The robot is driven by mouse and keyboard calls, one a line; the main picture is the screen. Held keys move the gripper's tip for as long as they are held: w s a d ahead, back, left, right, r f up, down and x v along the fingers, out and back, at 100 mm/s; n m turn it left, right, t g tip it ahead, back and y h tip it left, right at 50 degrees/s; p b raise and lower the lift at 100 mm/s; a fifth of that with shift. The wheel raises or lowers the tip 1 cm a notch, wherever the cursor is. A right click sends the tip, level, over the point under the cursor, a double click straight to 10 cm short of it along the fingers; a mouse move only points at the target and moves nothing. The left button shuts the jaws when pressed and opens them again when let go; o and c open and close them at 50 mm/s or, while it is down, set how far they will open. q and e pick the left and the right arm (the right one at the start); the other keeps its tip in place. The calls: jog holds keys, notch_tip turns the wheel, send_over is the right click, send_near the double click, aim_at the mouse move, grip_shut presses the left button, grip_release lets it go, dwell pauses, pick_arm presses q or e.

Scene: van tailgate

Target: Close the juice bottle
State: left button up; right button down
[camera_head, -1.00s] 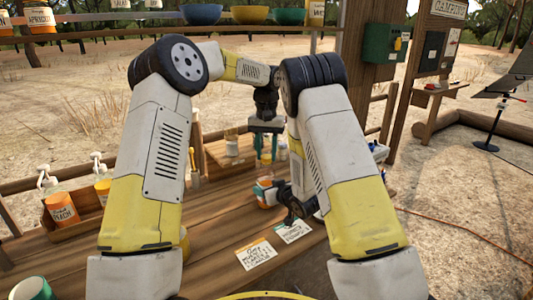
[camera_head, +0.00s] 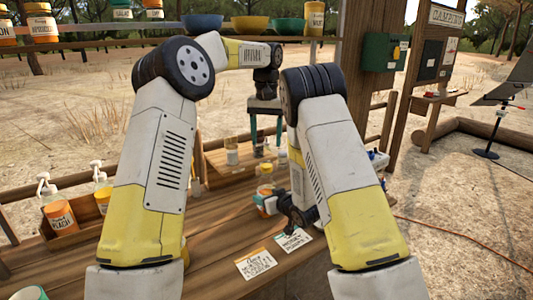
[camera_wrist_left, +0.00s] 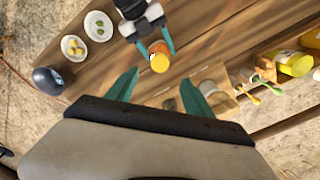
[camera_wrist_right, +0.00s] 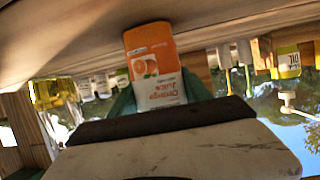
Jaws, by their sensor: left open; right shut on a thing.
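The juice bottle (camera_head: 266,203), with an orange label, stands upright over the wooden counter. My right gripper (camera_head: 274,205) is shut around its body. In the right wrist view the bottle's orange and white label (camera_wrist_right: 155,70) sits between the fingers. In the left wrist view the bottle's round yellow-orange top (camera_wrist_left: 160,63) shows beside the right gripper's teal fingers; I cannot tell whether this is a seated cap. My left gripper (camera_head: 266,130) is open above and behind the bottle, fingers pointing down and well apart. I see nothing held in it.
A jar (camera_head: 232,152) stands on a wooden riser behind the bottle. Two cards (camera_head: 255,264) lie on the counter in front. Pump bottles, one labelled peach (camera_head: 60,215), stand in a tray at the left. A shelf with bowls (camera_head: 250,20) runs across the back.

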pick_arm(q)
jog(key=shift+r, duration=1.7)
pick_arm(e)
jog(key=shift+c, duration=2.1)
grip_release()
jog(key=v, duration=0.7)
jog(key=shift+s+d, duration=0.15)
jog(key=shift+s, duration=0.2)
jog(key=shift+r, duration=0.1)
